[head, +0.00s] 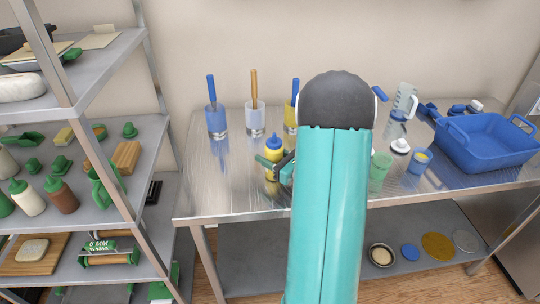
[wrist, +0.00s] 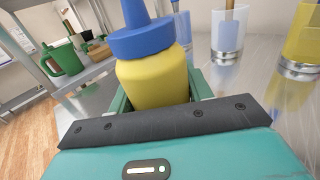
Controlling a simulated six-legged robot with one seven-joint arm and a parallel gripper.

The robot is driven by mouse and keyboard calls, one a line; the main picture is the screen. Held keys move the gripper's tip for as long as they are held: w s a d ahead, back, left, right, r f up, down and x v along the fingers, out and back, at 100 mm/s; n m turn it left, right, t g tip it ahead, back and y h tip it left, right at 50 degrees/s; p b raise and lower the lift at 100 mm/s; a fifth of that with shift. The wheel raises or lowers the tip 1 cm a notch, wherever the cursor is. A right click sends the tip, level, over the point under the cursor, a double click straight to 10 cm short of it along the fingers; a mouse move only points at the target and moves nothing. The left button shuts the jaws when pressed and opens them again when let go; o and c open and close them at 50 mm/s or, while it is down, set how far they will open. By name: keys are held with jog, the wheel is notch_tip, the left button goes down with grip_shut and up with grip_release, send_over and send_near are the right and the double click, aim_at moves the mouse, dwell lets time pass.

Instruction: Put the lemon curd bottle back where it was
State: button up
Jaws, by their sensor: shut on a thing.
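The lemon curd bottle (head: 273,158) is yellow with a blue cap and nozzle. In the head view it is upright over the left part of the steel table. My gripper (head: 274,167) is shut on it, with green fingers on its sides. In the wrist view the bottle (wrist: 155,75) fills the middle, between the fingers of my gripper (wrist: 158,95). Its lower part is hidden, so I cannot tell whether its base touches the table.
The steel table (head: 225,180) has free room at its left front. Behind the bottle stand a blue cup (head: 216,122), a clear cup (head: 255,121) and a yellow cup (head: 290,119) with utensils. A blue basin (head: 485,142) is at right. A loaded shelf rack (head: 140,170) stands left.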

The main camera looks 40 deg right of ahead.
jog(key=shift+f, duration=0.1)
jog(key=o, duration=1.1)
jog(key=shift+r, duration=0.2)
jog(key=s, duration=0.4)
jog(key=s+d, duration=0.1)
jog(key=s, duration=0.3)
jog(key=s+d, duration=0.1)
jog(key=s, duration=0.2)
jog(key=shift+s+d, duration=0.1)
jog(key=shift+s, duration=0.3)
